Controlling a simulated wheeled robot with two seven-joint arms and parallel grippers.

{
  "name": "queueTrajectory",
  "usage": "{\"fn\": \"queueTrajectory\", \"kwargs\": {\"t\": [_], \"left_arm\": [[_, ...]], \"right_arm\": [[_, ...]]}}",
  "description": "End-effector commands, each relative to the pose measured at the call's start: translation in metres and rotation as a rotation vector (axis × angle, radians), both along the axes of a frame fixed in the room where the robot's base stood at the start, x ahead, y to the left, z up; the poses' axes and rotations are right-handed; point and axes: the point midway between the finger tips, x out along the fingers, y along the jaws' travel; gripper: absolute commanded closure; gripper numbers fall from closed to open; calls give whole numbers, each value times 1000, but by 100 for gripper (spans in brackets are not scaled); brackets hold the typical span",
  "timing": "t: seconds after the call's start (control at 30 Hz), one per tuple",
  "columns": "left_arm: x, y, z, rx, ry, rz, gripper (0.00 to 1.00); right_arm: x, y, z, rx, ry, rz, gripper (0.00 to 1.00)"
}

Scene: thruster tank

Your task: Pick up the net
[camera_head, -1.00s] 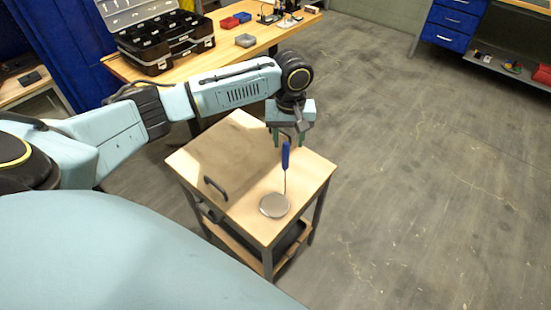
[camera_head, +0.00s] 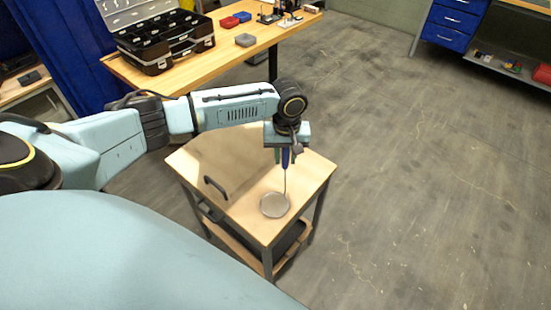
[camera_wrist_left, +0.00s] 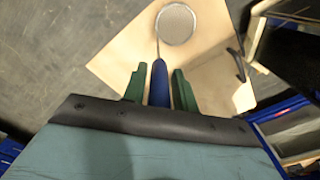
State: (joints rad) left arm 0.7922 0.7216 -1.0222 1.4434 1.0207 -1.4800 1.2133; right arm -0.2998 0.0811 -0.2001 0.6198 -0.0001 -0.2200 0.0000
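The net has a round grey mesh head (camera_head: 274,205) above or on the small wooden table, and a thin rod up to a blue handle (camera_head: 285,158). My left gripper (camera_head: 285,161) is at the handle, pointing down. In the left wrist view the blue handle (camera_wrist_left: 158,88) lies between the two green fingers of the left gripper (camera_wrist_left: 159,70), with narrow gaps on both sides. The fingers are open around it. The mesh head (camera_wrist_left: 176,23) shows beyond the fingertips. My right gripper is in neither view.
The small wooden table (camera_head: 215,160) has a black handle (camera_head: 215,187) on its top. Behind stands a workbench (camera_head: 228,56) with a black open case (camera_head: 165,45) and small boxes. The floor to the right is clear.

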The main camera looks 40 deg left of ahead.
Motion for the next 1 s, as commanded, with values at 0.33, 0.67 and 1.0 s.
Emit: {"fn": "queueTrajectory", "kwargs": {"t": [0.33,0.67,1.0], "left_arm": [[0,0,0,-1,-1,0,100],[1,0,12,-1,-3,0,100],[1,0,78,-2,-4,0,100]], "right_arm": [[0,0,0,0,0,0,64],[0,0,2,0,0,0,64],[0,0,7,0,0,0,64]]}}
